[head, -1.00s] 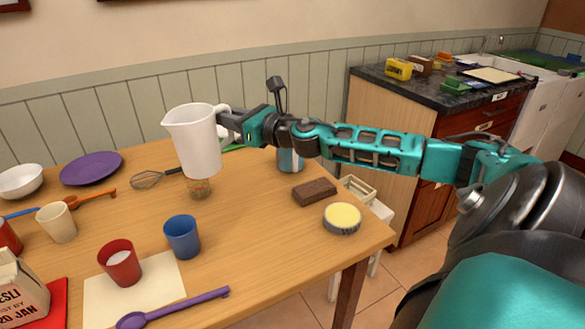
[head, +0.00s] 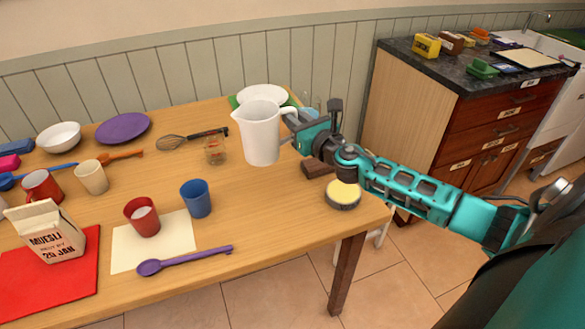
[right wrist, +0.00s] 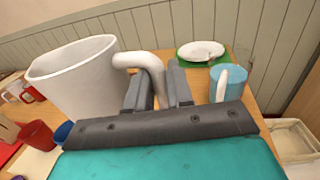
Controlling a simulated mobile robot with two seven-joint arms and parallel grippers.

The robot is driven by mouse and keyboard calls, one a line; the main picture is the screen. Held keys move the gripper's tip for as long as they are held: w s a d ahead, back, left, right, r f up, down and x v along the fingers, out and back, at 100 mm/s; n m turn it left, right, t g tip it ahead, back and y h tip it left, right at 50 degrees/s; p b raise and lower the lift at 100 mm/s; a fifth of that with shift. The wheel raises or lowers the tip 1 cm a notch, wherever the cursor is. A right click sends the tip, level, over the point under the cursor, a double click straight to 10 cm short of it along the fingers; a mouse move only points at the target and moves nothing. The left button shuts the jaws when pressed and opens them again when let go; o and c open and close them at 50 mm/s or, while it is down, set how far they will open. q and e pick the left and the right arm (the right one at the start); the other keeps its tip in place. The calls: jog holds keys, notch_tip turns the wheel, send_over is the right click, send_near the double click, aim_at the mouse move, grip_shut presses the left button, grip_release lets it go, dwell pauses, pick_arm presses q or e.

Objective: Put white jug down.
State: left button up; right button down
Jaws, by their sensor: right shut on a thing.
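The white jug (head: 262,134) is upright at the right part of the wooden table in the head view. My right gripper (head: 291,123) is shut on its handle from the right. In the right wrist view the jug (right wrist: 75,80) fills the left side, with its handle between the fingers of my right gripper (right wrist: 158,88). The jug's base is near the tabletop, but I cannot tell whether it touches. My left gripper is not in view.
A glass jar (head: 215,151) and a whisk (head: 190,139) lie left of the jug. A white plate (head: 262,95) is behind it. A brown block (head: 318,168) and a yellow-topped tin (head: 342,194) are at the right edge. Bare wood (head: 255,200) is in front.

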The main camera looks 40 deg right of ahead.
jog(key=shift+w+f, duration=0.15)
jog(key=shift+f, duration=0.05)
notch_tip(320, 180, down, 12)
jog(key=b, duration=0.7)
jog(key=shift+f, duration=0.5)
jog(key=shift+f+b, duration=0.2)
jog(key=shift+b, duration=0.1)
jog(key=c, duration=1.4)
grip_release()
jog(key=shift+f, duration=0.1)
jog(key=shift+c, duration=0.2)
jog(key=o, duration=0.4)
jog(key=shift+o, duration=0.2)
